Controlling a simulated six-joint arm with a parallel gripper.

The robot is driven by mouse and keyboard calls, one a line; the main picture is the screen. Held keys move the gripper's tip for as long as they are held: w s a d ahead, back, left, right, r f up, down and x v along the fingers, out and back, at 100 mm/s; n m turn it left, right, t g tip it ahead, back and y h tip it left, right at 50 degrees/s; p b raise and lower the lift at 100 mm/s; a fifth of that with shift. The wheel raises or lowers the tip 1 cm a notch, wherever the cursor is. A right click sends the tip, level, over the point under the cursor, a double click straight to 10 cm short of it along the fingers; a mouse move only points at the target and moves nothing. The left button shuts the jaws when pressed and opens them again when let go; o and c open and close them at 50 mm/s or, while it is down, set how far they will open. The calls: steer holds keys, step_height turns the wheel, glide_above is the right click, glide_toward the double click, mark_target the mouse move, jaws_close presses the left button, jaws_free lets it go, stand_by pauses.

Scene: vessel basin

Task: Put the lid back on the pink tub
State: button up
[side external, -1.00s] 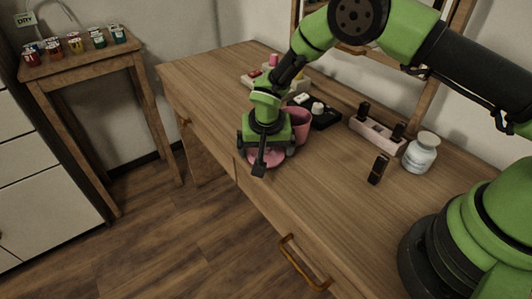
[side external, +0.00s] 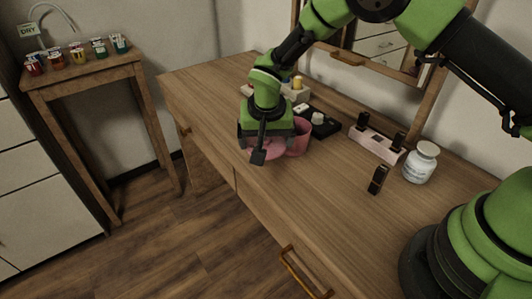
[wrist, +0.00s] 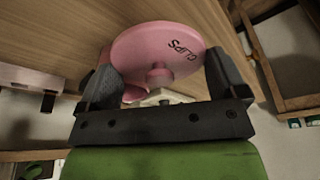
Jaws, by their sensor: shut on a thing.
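The pink lid (wrist: 150,48) is a round disc with a small knob and the word CLIPS on it. My gripper (wrist: 165,72) is shut on the lid, with one finger at each side of its rim. In the side view the lid (side external: 268,153) shows partly below my gripper (side external: 264,145), near the front edge of the wooden table. The pink tub (side external: 299,139) stands just right of and behind the gripper, partly hidden by it. The lid is beside the tub, not on it.
A black tray (side external: 322,125) with small items stands behind the tub. A pink holder (side external: 374,142) with dark bottles, a dark upright tube (side external: 378,180) and a white jar (side external: 420,162) stand to the right. The table (side external: 310,190) in front of them is clear.

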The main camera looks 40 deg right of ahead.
steer(key=r, duration=0.1)
steer(key=d+r, duration=0.1)
steer(key=r, duration=0.2)
steer(key=shift+w+d+r, duration=0.2)
steer(key=shift+w+r, duration=0.05)
steer(key=shift+r, duration=0.05)
steer(key=w+d+r, duration=0.1)
steer(key=d+r, duration=0.2)
steer(key=d, duration=0.5)
steer(key=shift+n, duration=0.3)
steer(key=shift+w+f, duration=0.1)
steer(key=shift+f, duration=2.9)
steer(key=shift+f, duration=0.15)
steer(key=o, duration=0.6)
